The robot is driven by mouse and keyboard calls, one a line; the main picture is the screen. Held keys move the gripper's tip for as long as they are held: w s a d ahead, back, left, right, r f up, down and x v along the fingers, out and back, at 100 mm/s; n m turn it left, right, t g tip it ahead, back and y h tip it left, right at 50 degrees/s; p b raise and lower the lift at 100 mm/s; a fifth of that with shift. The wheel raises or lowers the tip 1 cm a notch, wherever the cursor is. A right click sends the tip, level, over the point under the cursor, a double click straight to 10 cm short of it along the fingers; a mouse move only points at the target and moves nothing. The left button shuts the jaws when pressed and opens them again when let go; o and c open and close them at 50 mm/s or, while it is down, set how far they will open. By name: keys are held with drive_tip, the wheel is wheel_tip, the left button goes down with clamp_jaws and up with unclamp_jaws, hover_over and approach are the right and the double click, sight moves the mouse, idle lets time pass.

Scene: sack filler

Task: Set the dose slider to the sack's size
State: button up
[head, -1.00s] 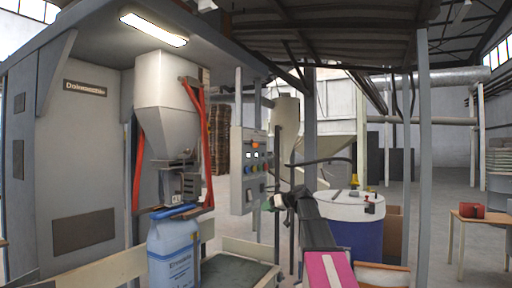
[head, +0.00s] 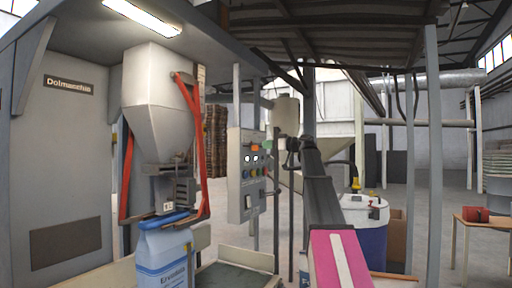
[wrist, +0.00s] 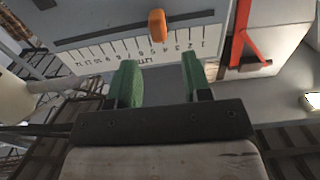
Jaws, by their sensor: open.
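The dose slider's orange knob (wrist: 157,25) shows in the wrist view on a dark slot above a white scale (wrist: 130,45) numbered 1 to 12, upside down in the picture. The knob stands at about 4 to 5; the exact mark is hard to tell. My gripper (wrist: 160,78), with two green fingers, is open and empty, apart from the knob, which lies beyond the gap between the fingertips. The blue and white sack (head: 165,262) hangs under the hopper in the head view. Its lower part is cut off and its size print is not legible.
The white hopper (head: 158,100) has red straps beside it. A control box (head: 247,175) with coloured buttons stands right of it. A white and blue drum (head: 365,232) and a table with a red box (head: 474,214) stand at the right.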

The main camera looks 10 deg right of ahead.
sight(255, 147)
drive_tip(key=x, duration=0.7)
drive_tip(key=shift+d, duration=0.1)
drive_tip(key=shift+c, duration=0.3)
